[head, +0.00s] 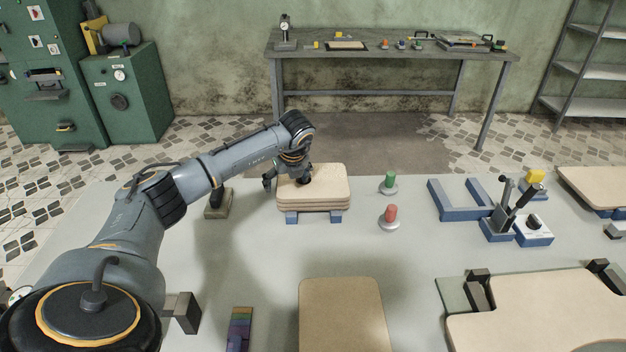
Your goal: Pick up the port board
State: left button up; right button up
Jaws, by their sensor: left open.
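Several tan boards with rounded corners (325,188) lie in a stack on blue supports (335,217) near the far edge of the table. I cannot tell which of them is the port board. My left gripper (287,181) is at the left end of the stack, with one dark finger left of the boards and another over the top board. It is open, and I cannot tell whether it touches the boards. A single tan board (342,318) lies at the near middle of the table. My right gripper is not in view.
A green knob (390,180) and a red knob (391,214) stand right of the stack. A blue bracket (458,213) and a lever fixture (512,215) are farther right. A large cut-out board (545,315) lies at the near right. A coloured strip (239,330) lies near left.

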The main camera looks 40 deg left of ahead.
pick_arm(q)
jog(key=c, duration=1.4)
jog(key=shift+d, duration=0.1)
jog(key=shift+s, duration=0.1)
jog(key=shift+r+b, duration=0.5)
jog(key=shift+r, duration=0.05)
jog(key=v, duration=0.2)
jog(key=b+v, duration=0.1)
jog(key=v, duration=0.2)
jog(key=b+v, duration=0.1)
jog(key=v, duration=0.2)
jog(key=shift+s+d+f, duration=0.2)
jog(key=shift+s+d, duration=0.1)
jog(key=shift+s, duration=0.1)
jog(key=s+d+r, duration=0.1)
jog(key=s+d+r+b, duration=0.1)
jog(key=d, duration=0.1)
jog(key=shift+s+d+r, duration=0.2)
jog(key=shift+s+d, duration=0.1)
jog(key=shift+s, duration=0.1)
jog(key=shift+c, duration=0.2)
jog(key=s+d+r, duration=0.1)
jog(key=s+d+p, duration=0.1)
jog(key=s+d+r, duration=0.1)
jog(key=d, duration=0.1)
jog(key=shift+s+d+r, duration=0.1)
jog(key=shift+s+r, duration=0.05)
jog(key=shift+r, duration=0.15)
